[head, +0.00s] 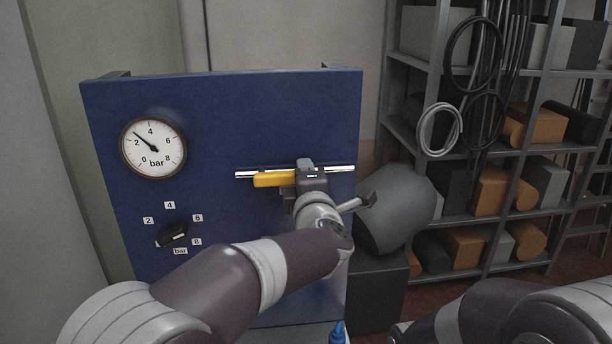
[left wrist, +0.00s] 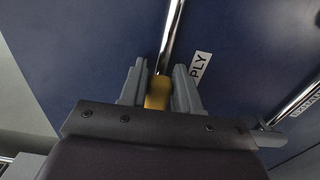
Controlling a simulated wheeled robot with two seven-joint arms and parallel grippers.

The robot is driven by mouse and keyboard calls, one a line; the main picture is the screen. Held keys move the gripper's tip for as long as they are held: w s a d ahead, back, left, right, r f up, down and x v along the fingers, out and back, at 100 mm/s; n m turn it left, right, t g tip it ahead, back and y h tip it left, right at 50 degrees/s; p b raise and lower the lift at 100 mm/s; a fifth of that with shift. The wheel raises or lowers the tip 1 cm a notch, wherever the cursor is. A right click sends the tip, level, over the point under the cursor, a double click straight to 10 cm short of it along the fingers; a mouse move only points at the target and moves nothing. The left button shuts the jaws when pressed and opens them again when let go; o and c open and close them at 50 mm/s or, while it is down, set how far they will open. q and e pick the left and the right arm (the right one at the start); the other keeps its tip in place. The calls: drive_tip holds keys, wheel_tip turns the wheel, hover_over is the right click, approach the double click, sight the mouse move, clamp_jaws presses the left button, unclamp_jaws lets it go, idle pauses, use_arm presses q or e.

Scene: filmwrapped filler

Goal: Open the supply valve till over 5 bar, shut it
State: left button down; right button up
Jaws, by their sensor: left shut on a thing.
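A blue panel (head: 220,120) stands in front of me. Its round gauge (head: 153,146) has the needle between 2 and 4 bar, nearer 2. A yellow valve handle (head: 272,179) lies roughly along a shiny pipe (head: 244,174) in the panel's right half. My left gripper (head: 308,178) is shut on the handle. In the left wrist view the handle (left wrist: 157,92) shows between the fingers, beside a label (left wrist: 198,70) reading "PLY", the rest hidden. My right arm shows at the lower right, but its gripper is out of the picture.
A black knob (head: 173,236) with a 2 to 8 bar scale is at the panel's lower left. A second pipe (left wrist: 295,105) has a partly seen label. A small blue object (head: 337,334) is at the bottom.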

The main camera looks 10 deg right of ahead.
use_arm(q)
drive_tip(key=shift+r, duration=0.1)
drive_tip(key=c, duration=0.9)
unclamp_jaws()
drive_tip(key=shift+w+a, duration=0.15)
drive_tip(key=shift+w, duration=0.05)
drive_tip(key=s+b, duration=0.4)
drive_tip(key=s, duration=0.8)
drive_tip(key=shift+s+b, duration=0.35)
drive_tip(key=shift+w, duration=0.1)
